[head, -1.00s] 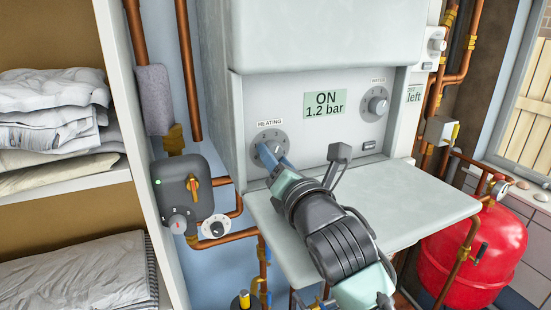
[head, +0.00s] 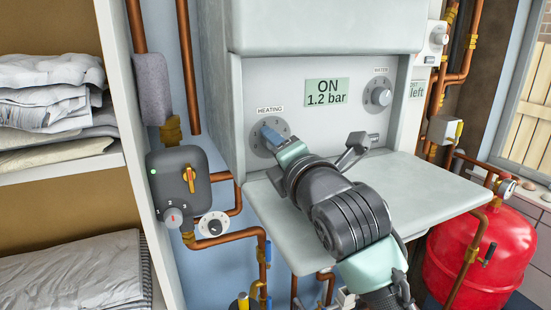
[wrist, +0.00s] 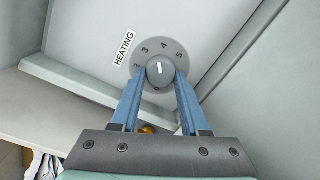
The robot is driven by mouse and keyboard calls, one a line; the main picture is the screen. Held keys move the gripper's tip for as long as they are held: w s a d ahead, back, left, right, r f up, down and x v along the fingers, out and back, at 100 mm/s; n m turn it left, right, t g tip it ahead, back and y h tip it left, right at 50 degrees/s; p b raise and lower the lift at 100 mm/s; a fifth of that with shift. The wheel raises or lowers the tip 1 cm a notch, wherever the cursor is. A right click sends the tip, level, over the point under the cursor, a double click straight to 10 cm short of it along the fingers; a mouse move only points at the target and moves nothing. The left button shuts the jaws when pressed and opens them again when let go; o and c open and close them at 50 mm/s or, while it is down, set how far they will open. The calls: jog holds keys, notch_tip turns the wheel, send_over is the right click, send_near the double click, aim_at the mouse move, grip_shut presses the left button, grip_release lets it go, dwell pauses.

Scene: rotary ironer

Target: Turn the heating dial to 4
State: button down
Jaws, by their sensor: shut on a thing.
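The heating dial (wrist: 183,75) is a grey disc with numbers around a round knob (wrist: 160,70), under the HEATING label (head: 270,110) on the white boiler panel. In the wrist view the knob's white mark points up, close to the 4 and perhaps slightly toward the 3. I cannot tell whether it lines up exactly. My gripper (wrist: 159,78) is shut on the knob, one blue finger on each side. In the head view my gripper (head: 270,137) hides part of the dial (head: 258,146).
The water dial (head: 378,94) and the display (head: 326,92), reading ON and 1.2 bar, are right of the heating dial. A pale shelf (head: 440,205) juts out below my arm. A dark control box (head: 170,180) and copper pipes stand left.

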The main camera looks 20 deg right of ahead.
jog(key=shift+r+m+b, duration=0.1)
jog(key=shift+m+b, duration=0.65)
jog(key=shift+m, duration=0.85)
jog(key=shift+c, duration=2)
grip_release()
jog(key=s+b, duration=0.3)
jog(key=s, duration=0.2)
jog(key=s+b, duration=0.3)
jog(key=s, duration=0.3)
jog(key=shift+s+r, duration=0.2)
jog(key=shift+s, duration=0.1)
jog(key=shift+s+a+r, duration=0.1)
jog(key=shift+s+r, duration=0.05)
jog(key=shift+s, duration=0.55)
